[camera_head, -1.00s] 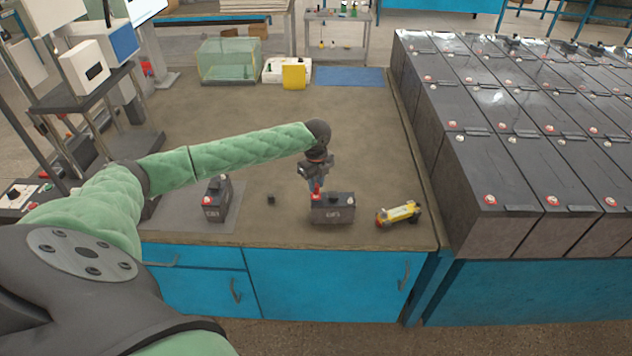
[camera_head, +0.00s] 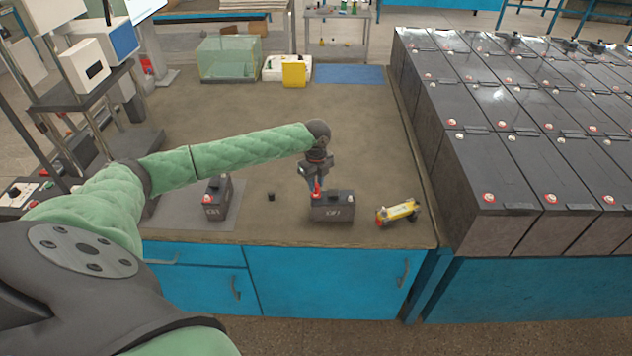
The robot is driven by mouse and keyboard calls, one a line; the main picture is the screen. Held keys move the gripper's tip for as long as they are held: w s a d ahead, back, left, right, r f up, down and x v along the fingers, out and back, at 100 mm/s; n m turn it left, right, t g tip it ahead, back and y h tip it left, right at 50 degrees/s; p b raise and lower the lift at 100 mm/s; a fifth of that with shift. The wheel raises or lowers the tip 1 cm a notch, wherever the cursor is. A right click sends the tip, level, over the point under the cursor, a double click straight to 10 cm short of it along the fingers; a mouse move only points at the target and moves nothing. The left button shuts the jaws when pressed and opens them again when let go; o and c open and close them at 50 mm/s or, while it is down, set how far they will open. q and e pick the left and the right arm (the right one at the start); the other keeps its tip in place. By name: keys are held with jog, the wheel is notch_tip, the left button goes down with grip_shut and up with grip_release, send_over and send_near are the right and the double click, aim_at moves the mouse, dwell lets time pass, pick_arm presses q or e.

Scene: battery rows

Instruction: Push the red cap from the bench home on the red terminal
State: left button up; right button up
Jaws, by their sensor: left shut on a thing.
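My left gripper (camera_head: 315,182) points down over the left end of a small dark battery (camera_head: 335,212) near the bench's front edge. It is shut on the red cap (camera_head: 317,190), which is upright at the battery's left end, where the red terminal is. The terminal itself is hidden by the cap and fingers, and I cannot tell how far down the cap sits. My right gripper is not in view.
A second small battery (camera_head: 216,198) with a red-topped terminal stands on a grey mat at left. A small black cap (camera_head: 271,197) lies between the batteries. A yellow tool (camera_head: 398,212) lies to the right. Large battery rows (camera_head: 490,180) fill the far right.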

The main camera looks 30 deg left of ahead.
pick_arm(q)
jog(key=shift+f, duration=0.45)
dwell(0.9)
jog(key=o, duration=1.5)
jog(key=shift+r, duration=0.15)
jog(key=shift+r+p, duration=3.05)
jog(key=shift+r, duration=0.3)
